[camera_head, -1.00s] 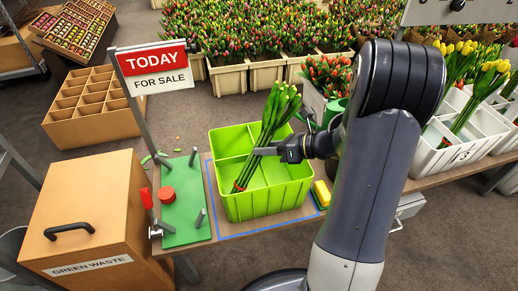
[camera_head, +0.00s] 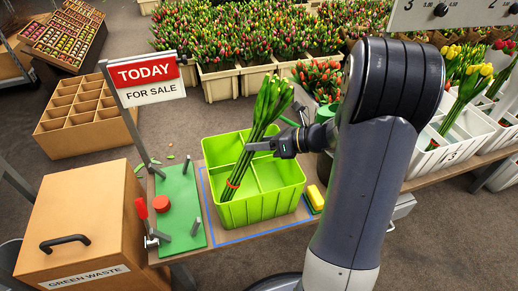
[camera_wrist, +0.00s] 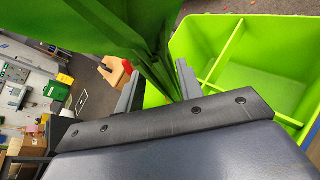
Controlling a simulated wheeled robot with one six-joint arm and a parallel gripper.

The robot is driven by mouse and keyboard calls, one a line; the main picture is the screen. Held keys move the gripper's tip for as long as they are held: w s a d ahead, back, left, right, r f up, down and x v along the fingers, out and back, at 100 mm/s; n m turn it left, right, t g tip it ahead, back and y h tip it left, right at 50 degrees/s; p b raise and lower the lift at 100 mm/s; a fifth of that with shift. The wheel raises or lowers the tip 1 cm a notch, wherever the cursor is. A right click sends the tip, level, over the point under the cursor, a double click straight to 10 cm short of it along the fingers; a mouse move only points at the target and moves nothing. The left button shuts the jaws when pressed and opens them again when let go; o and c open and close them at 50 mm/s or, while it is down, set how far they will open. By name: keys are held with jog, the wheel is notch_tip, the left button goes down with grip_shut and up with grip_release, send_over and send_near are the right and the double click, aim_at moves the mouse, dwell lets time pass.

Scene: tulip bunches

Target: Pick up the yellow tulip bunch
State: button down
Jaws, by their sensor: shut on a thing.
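My gripper (camera_head: 268,146) is shut on a tulip bunch (camera_head: 262,122) with long green stems and mostly green buds; its bud colour is hard to tell. The bunch tilts, buds up to the right, with an orange-red band (camera_head: 232,184) near its lower end. It is over the left part of the light green divided crate (camera_head: 262,208); whether its lower end touches the crate is unclear. In the wrist view, green leaves and stems pass between the fingers (camera_wrist: 158,88), beside the crate (camera_wrist: 215,40). Clearly yellow tulips (camera_head: 486,70) stand in the white crate (camera_head: 428,160) at right.
A green board (camera_head: 180,215) with a red knob and posts stands left of the crate, beside the wooden green waste box (camera_head: 85,215). A sign (camera_head: 150,82) rises behind it. A yellow block (camera_head: 316,197) lies right of the crate. Potted tulips fill the back.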

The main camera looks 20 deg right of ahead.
aim_at(259, 114)
notch_tip(259, 114, up, 13)
jog(key=p, duration=0.4)
jog(key=shift+r, duration=0.15)
